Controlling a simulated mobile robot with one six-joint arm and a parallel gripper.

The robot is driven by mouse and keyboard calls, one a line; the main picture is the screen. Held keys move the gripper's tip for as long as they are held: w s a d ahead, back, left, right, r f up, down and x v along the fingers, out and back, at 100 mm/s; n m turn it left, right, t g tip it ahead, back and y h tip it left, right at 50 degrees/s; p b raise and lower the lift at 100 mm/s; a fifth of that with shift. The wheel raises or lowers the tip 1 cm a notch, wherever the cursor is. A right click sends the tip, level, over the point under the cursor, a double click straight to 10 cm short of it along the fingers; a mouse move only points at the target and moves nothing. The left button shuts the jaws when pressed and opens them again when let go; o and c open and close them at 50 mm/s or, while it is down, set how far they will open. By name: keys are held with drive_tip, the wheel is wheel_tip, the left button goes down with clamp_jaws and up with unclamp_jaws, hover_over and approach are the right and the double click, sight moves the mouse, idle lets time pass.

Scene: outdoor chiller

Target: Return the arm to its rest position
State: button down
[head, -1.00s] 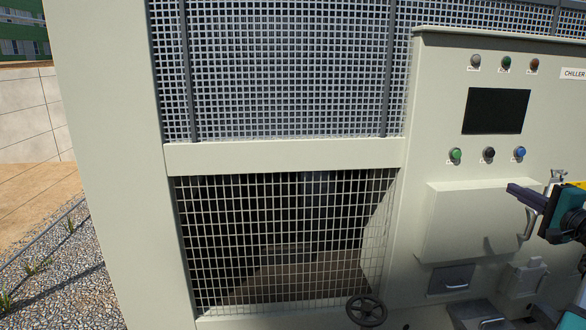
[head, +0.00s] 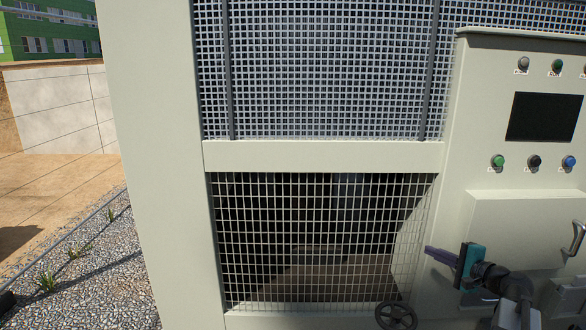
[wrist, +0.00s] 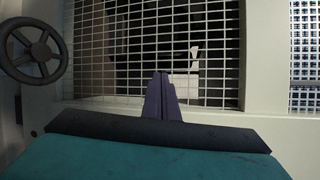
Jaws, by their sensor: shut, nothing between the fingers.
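My gripper (head: 432,252) shows at the lower right of the head view, in front of the chiller's control cabinet near the right edge of the lower mesh panel. Its purple fingers are together and empty, pointing left. In the wrist view my gripper (wrist: 162,78) points toward the lower mesh panel (wrist: 110,40), with its fingers closed side by side. My arm (head: 505,283) comes in from the lower right.
The chiller's lower mesh panel (head: 310,240) and a dark handwheel (head: 396,316) are close to my gripper. The control cabinet (head: 475,130) has a dark screen (head: 543,117), buttons and a curved handle (head: 574,243). Open gravel (head: 85,270) lies at left.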

drive_tip(key=a+f+n+g+y, duration=0.1)
drive_tip(key=a+f+g+y, duration=0.15)
drive_tip(key=a+f, duration=1)
drive_tip(key=s+a+f+n+g, duration=0.35)
drive_tip(key=s+a+f, duration=0.25)
drive_tip(key=a+f, duration=0.6)
drive_tip(key=s+a+f+n+g, duration=0.2)
drive_tip(key=s+a+f+g, duration=0.4)
drive_tip(key=a+f, duration=0.6)
drive_tip(key=s+a+f+n+g+h, duration=0.1)
drive_tip(key=s+f+n+g+h, duration=0.15)
drive_tip(key=s+f, duration=0.7)
drive_tip(key=s+a+f+n+g+h, duration=0.1)
drive_tip(key=s+a+f+n+g, duration=0.15)
drive_tip(key=s+f, duration=0.75)
drive_tip(key=s+d+r+n+g+h, duration=0.1)
drive_tip(key=s+d+n+g+h, duration=0.2)
drive_tip(key=s+d, duration=0.7)
drive_tip(key=shift+s+d+r+n+h, duration=0.25)
drive_tip(key=shift+s+n+h, duration=0.75)
drive_tip(key=shift+n, duration=0.05)
